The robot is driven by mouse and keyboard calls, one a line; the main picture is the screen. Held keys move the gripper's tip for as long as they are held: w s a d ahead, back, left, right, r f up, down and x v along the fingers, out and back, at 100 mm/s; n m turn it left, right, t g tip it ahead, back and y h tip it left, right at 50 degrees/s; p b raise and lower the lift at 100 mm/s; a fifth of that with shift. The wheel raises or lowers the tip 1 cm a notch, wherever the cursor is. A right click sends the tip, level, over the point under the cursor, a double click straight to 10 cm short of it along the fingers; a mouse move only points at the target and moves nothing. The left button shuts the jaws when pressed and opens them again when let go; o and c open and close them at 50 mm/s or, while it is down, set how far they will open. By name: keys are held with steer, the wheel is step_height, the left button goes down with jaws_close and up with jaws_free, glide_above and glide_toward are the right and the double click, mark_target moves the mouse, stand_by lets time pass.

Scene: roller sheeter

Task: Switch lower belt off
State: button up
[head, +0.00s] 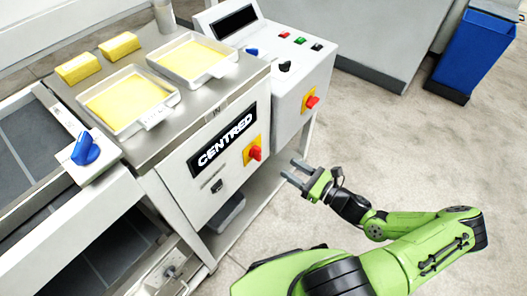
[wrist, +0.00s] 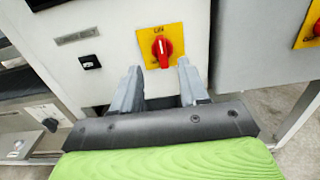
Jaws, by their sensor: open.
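A red rotary switch on a yellow plate (head: 255,153) sits on the white front panel beside the "CENTRED" sign. In the wrist view this red switch (wrist: 162,47) has its pale mark roughly upright; the small lettering is unclear. My gripper (head: 289,171) is open and empty, in front of and to the right of that panel in the head view. In the wrist view its fingertips (wrist: 159,72) stand apart just below the red switch, one to each side; contact is not visible. No control is legibly labelled as the lower belt.
A second red switch (head: 312,101) is on the control box to the right. A small black switch (head: 217,186) sits under a label plate. A blue knob (head: 85,149) is at the left, and a small knob (head: 169,271) low down. Open floor (head: 400,150) lies right.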

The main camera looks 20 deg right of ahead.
mark_target(261, 151)
steer(key=b+x, duration=0.2)
steer(key=x, duration=0.9)
steer(key=shift+w+a, duration=0.1)
steer(key=shift+w, duration=0.05)
steer(key=shift+c, duration=0.4)
jaws_close()
